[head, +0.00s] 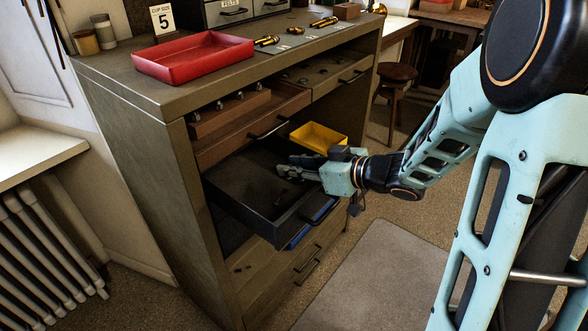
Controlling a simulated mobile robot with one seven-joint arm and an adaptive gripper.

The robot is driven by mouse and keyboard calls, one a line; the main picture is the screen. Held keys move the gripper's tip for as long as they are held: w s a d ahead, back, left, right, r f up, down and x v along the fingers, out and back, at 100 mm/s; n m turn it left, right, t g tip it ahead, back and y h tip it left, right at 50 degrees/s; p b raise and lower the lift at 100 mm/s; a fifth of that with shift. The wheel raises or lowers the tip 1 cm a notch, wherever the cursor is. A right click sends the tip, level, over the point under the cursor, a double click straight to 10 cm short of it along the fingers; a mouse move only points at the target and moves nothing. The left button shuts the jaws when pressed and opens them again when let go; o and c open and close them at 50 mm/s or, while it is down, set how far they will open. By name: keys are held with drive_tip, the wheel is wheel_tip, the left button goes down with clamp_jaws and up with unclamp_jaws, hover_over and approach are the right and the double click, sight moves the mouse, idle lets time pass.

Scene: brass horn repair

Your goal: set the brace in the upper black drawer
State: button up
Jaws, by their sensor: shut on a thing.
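The upper black drawer (236,184) is pulled out from the left half of the cabinet, below a wooden drawer. My gripper (285,170) reaches in from the right, over the right part of the black drawer, with its fingers pointing left. It is shut on a small dark piece at the fingertips, which I take to be the brace. The piece is too small and dark against the drawer to make out its shape. I cannot tell whether it touches the drawer floor.
A yellow bin (318,138) stands just behind my gripper. The wooden drawer (250,124) above is open and holds a peg rack (229,112). A blue-edged part (299,237) shows below the black drawer. A red tray (194,58) sits on the cabinet top (110,68).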

drive_tip(key=shift+f, duration=0.5)
drive_tip(key=o, duration=0.8)
drive_tip(key=shift+s+f, duration=0.1)
drive_tip(key=shift+f, duration=0.05)
drive_tip(key=shift+o, duration=0.2)
drive_tip(key=shift+s+d+r, duration=0.1)
drive_tip(key=shift+d+r, duration=0.1)
drive_tip(key=shift+r, duration=0.25)
drive_tip(key=shift+s+d+r, duration=0.1)
drive_tip(key=shift+d+r, duration=0.05)
drive_tip(key=shift+r, duration=0.3)
drive_tip(key=shift+p+v, duration=1.45)
drive_tip(key=shift+v, duration=4.1)
